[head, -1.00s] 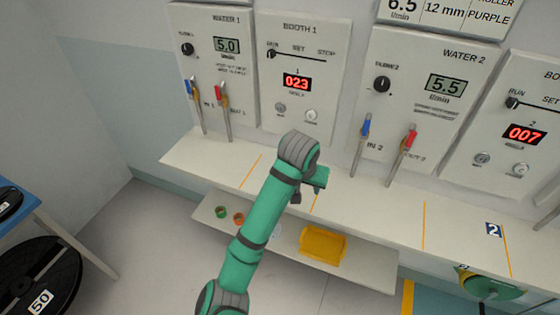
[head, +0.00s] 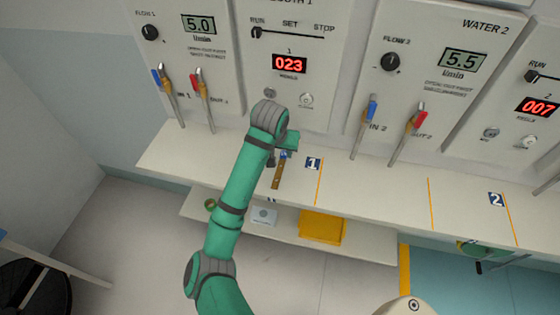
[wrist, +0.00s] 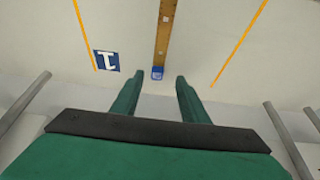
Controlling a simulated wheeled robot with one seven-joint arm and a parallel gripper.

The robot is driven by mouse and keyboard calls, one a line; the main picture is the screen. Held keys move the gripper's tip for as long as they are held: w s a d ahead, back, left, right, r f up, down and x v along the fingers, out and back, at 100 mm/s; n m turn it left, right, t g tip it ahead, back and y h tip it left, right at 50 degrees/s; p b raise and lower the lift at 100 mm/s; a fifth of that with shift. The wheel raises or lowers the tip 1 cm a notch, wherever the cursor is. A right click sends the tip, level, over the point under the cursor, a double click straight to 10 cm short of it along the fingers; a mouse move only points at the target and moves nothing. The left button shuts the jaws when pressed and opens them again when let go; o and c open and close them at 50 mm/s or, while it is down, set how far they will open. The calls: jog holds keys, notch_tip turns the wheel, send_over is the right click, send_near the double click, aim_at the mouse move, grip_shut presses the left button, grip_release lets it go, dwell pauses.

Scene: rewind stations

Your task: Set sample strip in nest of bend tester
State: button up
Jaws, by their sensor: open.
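A narrow brown strip (head: 277,175) with pale marks and a blue end lies on the white bench by the number 1 label. I cannot tell whether it is the sample strip. In the wrist view the brown strip (wrist: 164,35) runs away from me, its blue end (wrist: 157,73) in line with the gap between my fingers. My gripper (wrist: 160,77) is open and empty, with a finger on each side of that line. In the head view my gripper (head: 283,149) is over the bench at the strip's far end, partly hidden by my arm. I cannot make out a bend tester or its nest.
Water hoses with blue and red handles (head: 370,110) stand along the bench's back. A lower shelf holds a yellow bin (head: 322,227), a small grey box (head: 264,215) and a green ring (head: 210,205). The bench (head: 380,190) right of label 1 (head: 313,163) is clear.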

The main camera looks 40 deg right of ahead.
aim_at(283, 157)
jog(key=x, duration=0.4)
jog(key=shift+s+d, duration=0.15)
jog(key=shift+s, duration=0.05)
jog(key=shift+w+f, duration=0.15)
jog(key=shift+f, duration=0.4)
jog(key=shift+d, duration=0.15)
grip_shut()
